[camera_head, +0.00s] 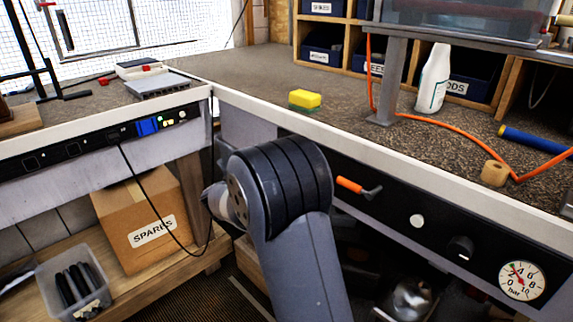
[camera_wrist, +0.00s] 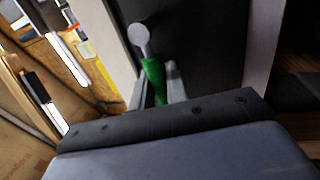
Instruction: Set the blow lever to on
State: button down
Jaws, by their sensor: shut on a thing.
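In the wrist view, a lever with a green handle (camera_wrist: 153,75) and a round pale pivot end (camera_wrist: 141,38) stands against a dark panel (camera_wrist: 200,35). My gripper (camera_wrist: 157,90) is shut on the green handle, one pale finger on each side of it. In the head view my arm hides this lever and my gripper. An orange-handled lever (camera_head: 357,187) shows on the black front panel of the right bench, just right of my arm. No label for either lever can be read.
The black panel also carries a white round button (camera_head: 417,221), a dark knob (camera_head: 460,248) and a dial gauge (camera_head: 522,281). A yellow sponge (camera_head: 305,99) and white bottle (camera_head: 433,80) stand on the bench. A cardboard box (camera_head: 143,220) sits on the left lower shelf.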

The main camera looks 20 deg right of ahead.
dwell(0.6)
jog(key=c, duration=1.5)
grip_release()
jog(key=shift+r, duration=0.1)
jog(key=shift+o, duration=0.2)
jog(key=p+v, duration=0.1)
jog(key=v, duration=0.9)
jog(key=shift+a, duration=0.35)
jog(key=shift+s, duration=0.1)
jog(key=b+x, duration=0.1)
jog(key=x, duration=1)
